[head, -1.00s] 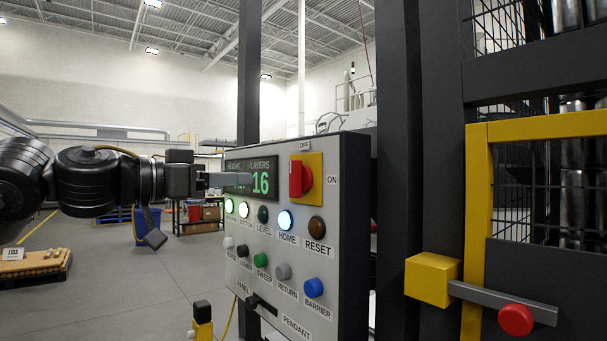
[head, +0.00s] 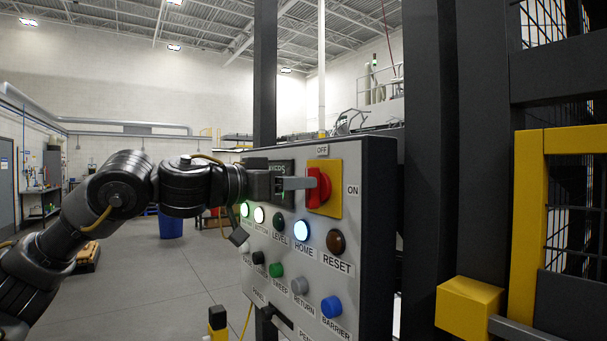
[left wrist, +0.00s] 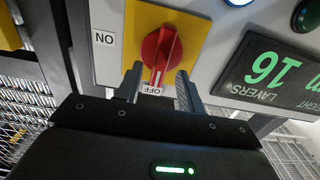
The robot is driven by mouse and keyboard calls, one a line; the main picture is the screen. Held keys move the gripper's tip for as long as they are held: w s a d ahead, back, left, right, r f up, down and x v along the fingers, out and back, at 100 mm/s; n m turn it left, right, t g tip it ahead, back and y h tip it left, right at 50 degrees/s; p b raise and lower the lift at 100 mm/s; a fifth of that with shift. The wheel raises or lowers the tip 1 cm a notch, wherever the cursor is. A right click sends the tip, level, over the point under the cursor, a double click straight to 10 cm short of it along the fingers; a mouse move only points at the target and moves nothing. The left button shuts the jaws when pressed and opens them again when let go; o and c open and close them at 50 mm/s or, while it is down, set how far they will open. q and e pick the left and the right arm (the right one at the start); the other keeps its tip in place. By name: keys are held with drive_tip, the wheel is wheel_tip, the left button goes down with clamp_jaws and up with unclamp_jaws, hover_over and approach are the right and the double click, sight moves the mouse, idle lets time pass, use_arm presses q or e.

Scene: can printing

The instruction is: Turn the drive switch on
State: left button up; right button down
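The drive switch is a red rotary knob (head: 319,187) on a yellow plate (head: 331,166), on the upper right of a grey control panel (head: 373,255). OFF is above it and ON is to its right. Its handle is upright, toward OFF. My left gripper (head: 305,184) is at the knob from the left. In the left wrist view the knob (left wrist: 160,50) has one finger of my left gripper (left wrist: 158,84) on each side of its OFF end. The fingers are apart, with gaps visible; contact is not clear. My right gripper is not in view.
Below the switch are several buttons, including a lit HOME button (head: 301,230) and a brown RESET button (head: 336,241). My arm partly covers the green display, which shows in the left wrist view (left wrist: 270,70). A dark post and a yellow-framed guard (head: 529,225) stand right of the panel.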

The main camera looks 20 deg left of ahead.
use_arm(q)
drive_tip(key=shift+x, duration=1.05)
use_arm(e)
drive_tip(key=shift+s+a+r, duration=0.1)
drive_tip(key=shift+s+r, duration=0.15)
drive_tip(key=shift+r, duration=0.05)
use_arm(q)
drive_tip(key=shift+c, duration=1)
clamp_jaws()
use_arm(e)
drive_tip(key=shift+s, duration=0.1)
